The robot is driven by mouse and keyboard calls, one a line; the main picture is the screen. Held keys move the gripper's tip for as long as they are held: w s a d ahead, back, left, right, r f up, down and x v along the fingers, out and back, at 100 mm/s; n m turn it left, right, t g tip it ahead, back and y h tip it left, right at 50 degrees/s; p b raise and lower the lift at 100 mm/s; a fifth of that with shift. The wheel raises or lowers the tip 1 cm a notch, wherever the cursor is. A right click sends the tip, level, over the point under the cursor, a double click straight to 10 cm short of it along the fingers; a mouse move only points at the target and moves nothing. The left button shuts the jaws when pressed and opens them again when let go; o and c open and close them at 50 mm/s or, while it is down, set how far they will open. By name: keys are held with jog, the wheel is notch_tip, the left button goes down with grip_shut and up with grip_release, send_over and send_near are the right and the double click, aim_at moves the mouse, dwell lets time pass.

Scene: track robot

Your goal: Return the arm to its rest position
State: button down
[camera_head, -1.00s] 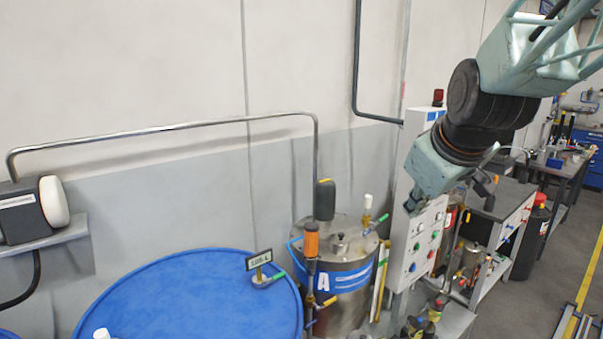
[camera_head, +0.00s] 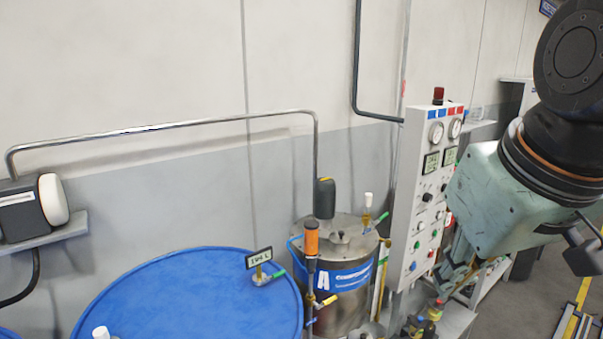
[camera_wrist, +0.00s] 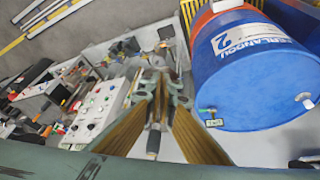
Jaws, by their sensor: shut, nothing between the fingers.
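My arm's wrist (camera_head: 505,205) fills the right side of the head view, its pale green housing in front of the right edge of the control panel. My gripper (camera_wrist: 160,85) shows in the middle of the wrist view. Its fingers are together with nothing between them, above the work area and apart from the things below.
A control panel (camera_head: 425,200) with gauges and knobs stands left of my wrist. A steel tank (camera_head: 345,245) marked A and a blue drum (camera_head: 180,300) stand further left. The wrist view shows a blue drum (camera_wrist: 250,90) marked 2 at right.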

jog(key=s+f+m+g, duration=0.1)
jog(key=s+f+m, duration=0.1)
jog(key=s, duration=1)
jog(key=shift+a, duration=0.25)
jog(key=c, duration=3.3)
grip_release()
jog(key=shift+c, duration=0.2)
